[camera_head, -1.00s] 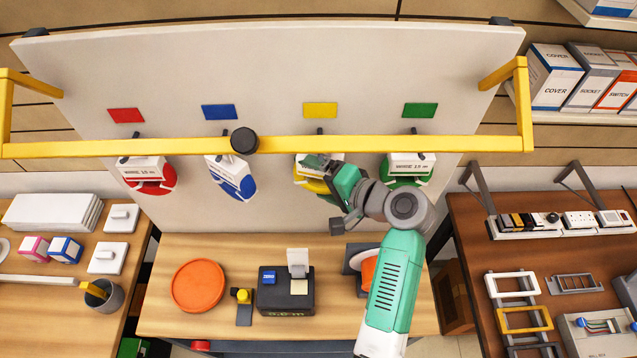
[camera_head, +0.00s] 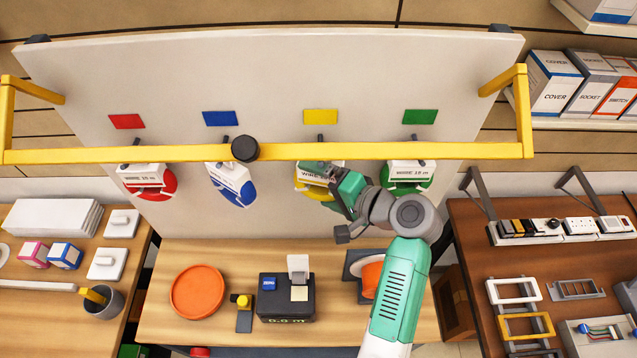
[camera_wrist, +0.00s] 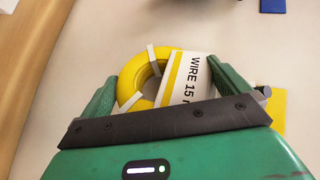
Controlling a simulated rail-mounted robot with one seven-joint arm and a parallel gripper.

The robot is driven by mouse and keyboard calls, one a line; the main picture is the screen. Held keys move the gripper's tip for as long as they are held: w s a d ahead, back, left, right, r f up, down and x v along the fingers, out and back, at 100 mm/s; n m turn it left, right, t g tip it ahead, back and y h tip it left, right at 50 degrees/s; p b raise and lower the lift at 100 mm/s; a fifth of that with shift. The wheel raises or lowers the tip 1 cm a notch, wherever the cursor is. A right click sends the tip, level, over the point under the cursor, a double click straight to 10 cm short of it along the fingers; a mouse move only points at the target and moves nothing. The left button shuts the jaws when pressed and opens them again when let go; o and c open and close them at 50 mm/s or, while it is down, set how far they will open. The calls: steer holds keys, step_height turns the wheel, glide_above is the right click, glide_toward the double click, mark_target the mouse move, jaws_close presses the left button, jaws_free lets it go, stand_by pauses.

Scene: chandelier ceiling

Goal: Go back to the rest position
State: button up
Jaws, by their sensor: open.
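My gripper (camera_head: 322,172) is at the yellow wire coil (camera_head: 312,190), which hangs on the white board (camera_head: 290,80) under the yellow square. In the wrist view the open fingers of my gripper (camera_wrist: 172,90) stand on either side of the yellow coil (camera_wrist: 134,76) and its white label reading "WIRE 15 m". I cannot tell whether the fingers touch it. In the head view my gripper and wrist hide part of the coil.
A yellow bar (camera_head: 400,151) crosses in front of the board. Red (camera_head: 150,183), blue (camera_head: 233,186) and green (camera_head: 408,176) coils hang beside the yellow one. Below, the wooden table (camera_head: 160,325) holds an orange disc (camera_head: 198,292) and a black device (camera_head: 286,305).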

steer(key=v, duration=0.6)
steer(key=shift+s+d, duration=0.25)
steer(key=shift+d, duration=0.05)
steer(key=shift+r, duration=0.1)
